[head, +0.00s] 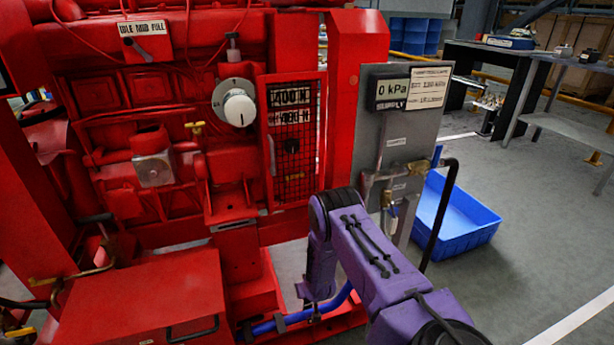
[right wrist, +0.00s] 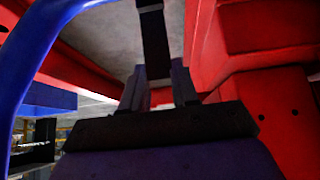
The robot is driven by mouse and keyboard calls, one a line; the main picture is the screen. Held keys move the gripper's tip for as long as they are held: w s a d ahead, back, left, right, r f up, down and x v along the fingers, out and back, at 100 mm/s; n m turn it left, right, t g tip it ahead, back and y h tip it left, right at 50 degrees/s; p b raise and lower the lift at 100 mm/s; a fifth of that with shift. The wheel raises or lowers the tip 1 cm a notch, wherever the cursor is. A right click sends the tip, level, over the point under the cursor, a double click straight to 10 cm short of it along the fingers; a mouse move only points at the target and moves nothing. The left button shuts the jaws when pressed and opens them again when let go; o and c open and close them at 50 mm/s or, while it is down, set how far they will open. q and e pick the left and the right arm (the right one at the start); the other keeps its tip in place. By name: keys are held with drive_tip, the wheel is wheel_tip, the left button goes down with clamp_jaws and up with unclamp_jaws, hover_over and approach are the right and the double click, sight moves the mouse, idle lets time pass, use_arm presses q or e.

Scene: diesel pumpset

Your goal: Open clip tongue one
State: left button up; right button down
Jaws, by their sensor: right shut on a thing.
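The blue hose (head: 262,328) runs along the bottom of the red pumpset in the head view. Small dark clips (head: 280,323) sit on it. It also shows as a thick blue curve at the left of the right wrist view (right wrist: 22,65). My purple right arm bends down to the hose, and its fingers cannot be made out in the head view. In the right wrist view my right gripper (right wrist: 158,82) is shut on a dark, narrow clip tongue (right wrist: 154,40) that extends upward from between the fingers. Its far end is cut off. My left gripper is out of view.
The red pumpset (head: 120,180) fills the left, with a white dial (head: 236,105) and mesh panel (head: 290,150). Red frame parts (right wrist: 270,90) crowd the wrist view's right.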

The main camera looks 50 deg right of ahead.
drive_tip(key=shift+w+d+r, duration=0.3)
drive_tip(key=shift+w, duration=0.25)
drive_tip(key=c, duration=0.8)
unclamp_jaws()
drive_tip(key=shift+f, duration=0.1)
drive_tip(key=shift+c, duration=0.2)
drive_tip(key=shift+a+f, duration=0.1)
drive_tip(key=shift+f, duration=0.05)
drive_tip(key=p+v, duration=0.4)
drive_tip(key=v, duration=0.6)
drive_tip(key=shift+s+a, duration=0.15)
drive_tip(key=shift+s, duration=0.15)
